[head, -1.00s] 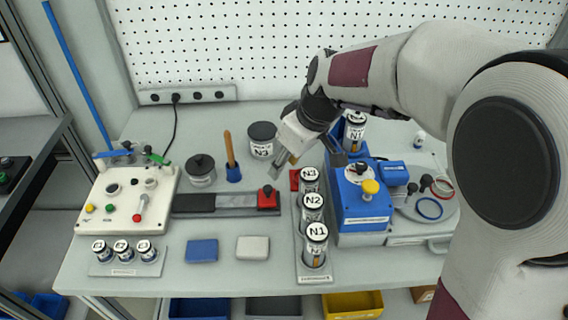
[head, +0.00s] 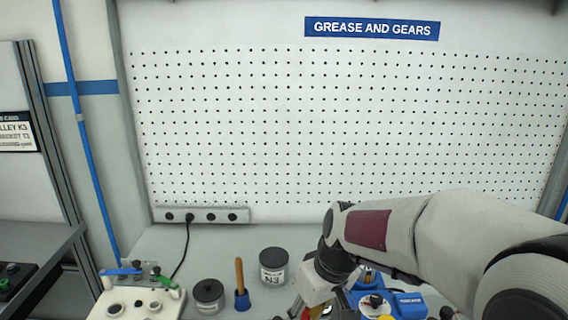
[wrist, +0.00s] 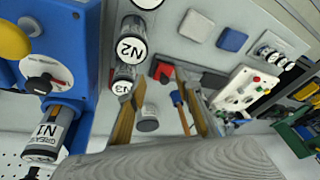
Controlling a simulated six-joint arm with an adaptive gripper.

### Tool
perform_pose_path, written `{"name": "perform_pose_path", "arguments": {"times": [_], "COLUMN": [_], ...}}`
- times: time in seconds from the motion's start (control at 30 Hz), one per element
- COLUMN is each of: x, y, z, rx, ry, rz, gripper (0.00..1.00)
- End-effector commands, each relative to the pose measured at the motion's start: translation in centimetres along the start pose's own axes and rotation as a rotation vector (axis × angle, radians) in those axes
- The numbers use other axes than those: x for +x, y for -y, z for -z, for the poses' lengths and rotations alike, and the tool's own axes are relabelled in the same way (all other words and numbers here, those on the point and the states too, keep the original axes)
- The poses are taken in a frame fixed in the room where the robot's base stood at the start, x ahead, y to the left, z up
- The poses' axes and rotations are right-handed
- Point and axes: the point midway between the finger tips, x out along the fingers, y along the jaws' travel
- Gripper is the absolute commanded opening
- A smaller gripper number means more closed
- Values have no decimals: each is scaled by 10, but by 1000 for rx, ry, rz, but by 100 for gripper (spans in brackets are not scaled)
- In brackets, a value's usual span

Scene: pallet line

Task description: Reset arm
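My gripper (wrist: 160,80) is open, with two brownish fingers apart and nothing between them; in the head view (head: 312,308) its tips run into the bottom edge. It hangs over the bench, near a dark pot labelled N3 (head: 273,268). In the wrist view, white-capped canisters N2 (wrist: 131,48) and N3 (wrist: 123,88) stand in a row, with another cut off at the top edge.
A white control box (head: 138,304) is at the far left. A white pegboard (head: 340,120) with a power strip (head: 203,215) closes the back.

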Motion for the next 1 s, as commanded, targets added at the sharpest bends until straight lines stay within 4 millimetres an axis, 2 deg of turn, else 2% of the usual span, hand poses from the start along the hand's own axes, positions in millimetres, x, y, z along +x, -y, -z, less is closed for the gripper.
{"name": "perform_pose_path", "arguments": {"times": [0.5,1.0], "x": [-50,-94], "y": [6,10], "z": [-90,-164], "rx": [257,419], "ry": [34,-24], "rz": [-81,-176], "gripper": [34,34]}}
